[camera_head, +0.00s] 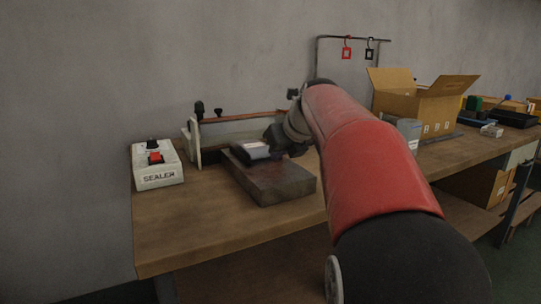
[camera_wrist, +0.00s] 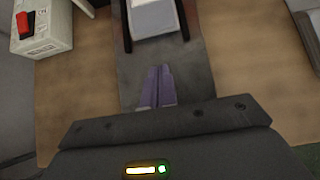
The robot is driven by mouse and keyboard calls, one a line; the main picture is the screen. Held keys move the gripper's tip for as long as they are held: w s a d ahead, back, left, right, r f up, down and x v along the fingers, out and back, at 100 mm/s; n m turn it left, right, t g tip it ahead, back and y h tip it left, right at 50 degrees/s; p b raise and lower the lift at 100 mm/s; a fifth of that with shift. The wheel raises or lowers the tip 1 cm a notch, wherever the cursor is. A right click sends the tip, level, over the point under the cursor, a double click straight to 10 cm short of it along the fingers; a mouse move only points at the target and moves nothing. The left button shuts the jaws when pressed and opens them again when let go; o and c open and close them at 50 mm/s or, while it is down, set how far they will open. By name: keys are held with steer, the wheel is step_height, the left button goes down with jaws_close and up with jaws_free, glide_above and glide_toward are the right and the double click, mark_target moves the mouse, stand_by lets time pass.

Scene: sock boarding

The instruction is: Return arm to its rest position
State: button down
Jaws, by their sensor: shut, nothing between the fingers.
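My red arm reaches across the wooden workbench (camera_head: 190,235) in the head view. My gripper (camera_head: 270,142) is over the dark block (camera_head: 275,185) on the bench, beside a small pale item with dark edges (camera_head: 252,150). In the wrist view, the two fingers of my gripper (camera_wrist: 157,72) are together with nothing between them. They point toward the pale item (camera_wrist: 153,17), and the dark block (camera_wrist: 190,70) lies beneath them. The head view does not show the fingertips clearly, and my arm hides part of the bench.
A white box marked SEALER (camera_head: 158,167) with a red button stands at the bench's left end. A long bar-like device (camera_head: 240,128) runs behind the block. An open cardboard box (camera_head: 425,108) and a small grey box (camera_head: 404,130) stand to the right. The bench's front left is clear.

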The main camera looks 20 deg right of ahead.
steer(key=v, duration=0.7)
steer(key=s+a+f+n, duration=0.3)
steer(key=n, duration=0.3)
steer(key=s+a+f+n+g, duration=0.1)
steer(key=s+a+f+n, duration=0.3)
steer(key=n, duration=0.2)
steer(key=s+a+f+n+g, duration=0.1)
steer(key=s+a+f+n, duration=0.2)
steer(key=n, duration=0.3)
steer(key=shift+s+a+f, duration=0.35)
steer(key=shift+s+f, duration=0.15)
steer(key=shift+s, duration=0.15)
steer(key=s+a+f+n, duration=0.2)
steer(key=s+f+n, duration=0.3)
steer(key=n, duration=0.3)
steer(key=s+a+f+n+g, duration=0.1)
steer(key=s+a+f+n, duration=0.2)
steer(key=s+f+n, duration=0.3)
step_height(320, 180, down, 2)
steer(key=n, duration=0.3)
steer(key=shift+s+f, duration=0.15)
steer(key=shift+s, duration=0.05)
